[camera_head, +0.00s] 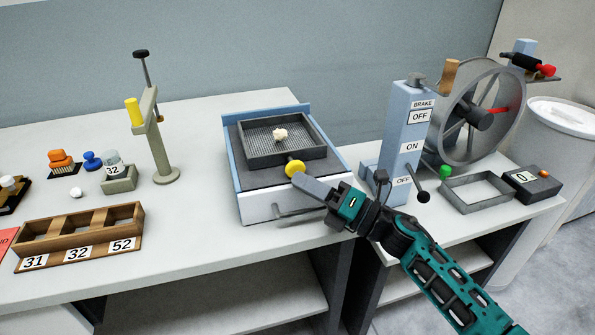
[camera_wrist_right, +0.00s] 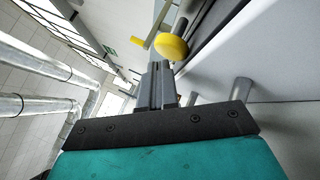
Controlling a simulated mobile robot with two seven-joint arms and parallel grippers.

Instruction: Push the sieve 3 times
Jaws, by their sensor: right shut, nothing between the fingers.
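The sieve (camera_head: 257,153) is a dark square tray with a mesh floor and sits in a blue-grey frame (camera_head: 233,165) on the table. A pale tuft (camera_head: 280,134) lies on its mesh. A yellow round knob (camera_head: 294,168) is at the sieve's front; a yellow knob also shows in the right wrist view (camera_wrist_right: 171,47). My right gripper (camera_head: 304,181) is shut and empty, its fingertips close to the knob's front right side. I cannot tell whether they touch it. In the wrist view its fingers (camera_wrist_right: 155,82) point toward the knob. My left gripper is not in view.
A blue brake post (camera_head: 405,130), a large wheel (camera_head: 484,112) and an empty grey tray (camera_head: 476,205) stand to the right. A wooden rack (camera_head: 78,236) and a stand with a yellow handle (camera_head: 150,130) are on the left. The table between is clear.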

